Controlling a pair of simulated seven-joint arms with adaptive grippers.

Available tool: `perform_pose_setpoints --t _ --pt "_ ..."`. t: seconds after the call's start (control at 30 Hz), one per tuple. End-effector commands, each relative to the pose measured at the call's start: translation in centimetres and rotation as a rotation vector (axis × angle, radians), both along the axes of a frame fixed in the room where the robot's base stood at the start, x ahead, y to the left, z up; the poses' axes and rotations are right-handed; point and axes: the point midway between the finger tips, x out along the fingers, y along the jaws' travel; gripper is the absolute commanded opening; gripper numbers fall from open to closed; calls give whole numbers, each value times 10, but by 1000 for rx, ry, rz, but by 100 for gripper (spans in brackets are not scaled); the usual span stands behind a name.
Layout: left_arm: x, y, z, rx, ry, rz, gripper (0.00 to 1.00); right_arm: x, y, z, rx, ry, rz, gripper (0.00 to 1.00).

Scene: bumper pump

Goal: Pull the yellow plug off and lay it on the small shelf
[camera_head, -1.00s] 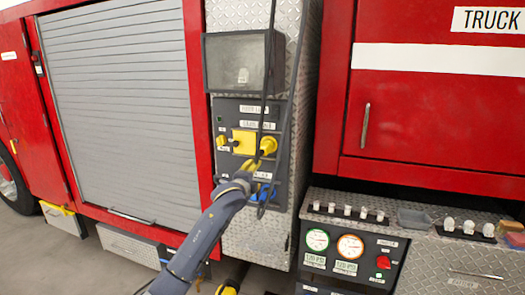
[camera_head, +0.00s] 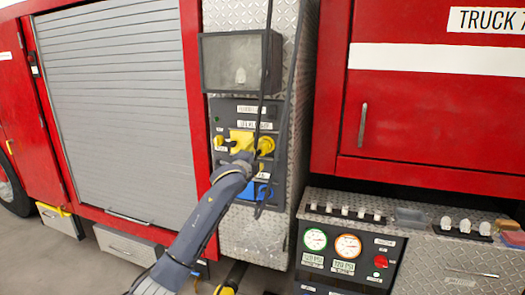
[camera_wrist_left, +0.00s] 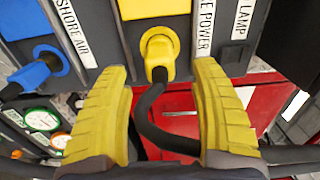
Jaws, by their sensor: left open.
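The yellow plug (camera_head: 266,146) sits in its yellow socket on the dark panel, with a black cable hanging from it. In the left wrist view the plug (camera_wrist_left: 160,60) is between and just beyond the tips of my left gripper (camera_wrist_left: 161,72), whose yellow ridged fingers are spread wide. Neither finger touches the plug. In the head view my left gripper (camera_head: 246,160) is just below and left of the plug, partly hidden by its own wrist. A small grey tray-like ledge (camera_head: 411,216) is at right; I cannot tell if it is the small shelf. My right gripper is not clearly visible.
A blue plug (camera_head: 262,191) with its cable is low on the same panel, also at left in the wrist view (camera_wrist_left: 32,74). A yellow block (camera_head: 241,140) is left of the plug. A black cable (camera_head: 267,60) hangs in front of the panel. Gauges (camera_head: 348,246) are lower right.

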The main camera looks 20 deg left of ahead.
Motion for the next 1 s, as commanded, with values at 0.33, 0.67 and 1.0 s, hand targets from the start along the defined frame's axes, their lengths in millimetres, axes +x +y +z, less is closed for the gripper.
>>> perform_pose_setpoints --t 0.33,0.67,1.0 --pt "27 -1 0 -1 1 1 64 0 0 0 0 0 0 44" --pt "65 -2 1 0 0 1 64 1 0 0 0 -1 0 44" --pt "86 -4 0 0 1 0 64 1 0 0 0 -1 0 44"
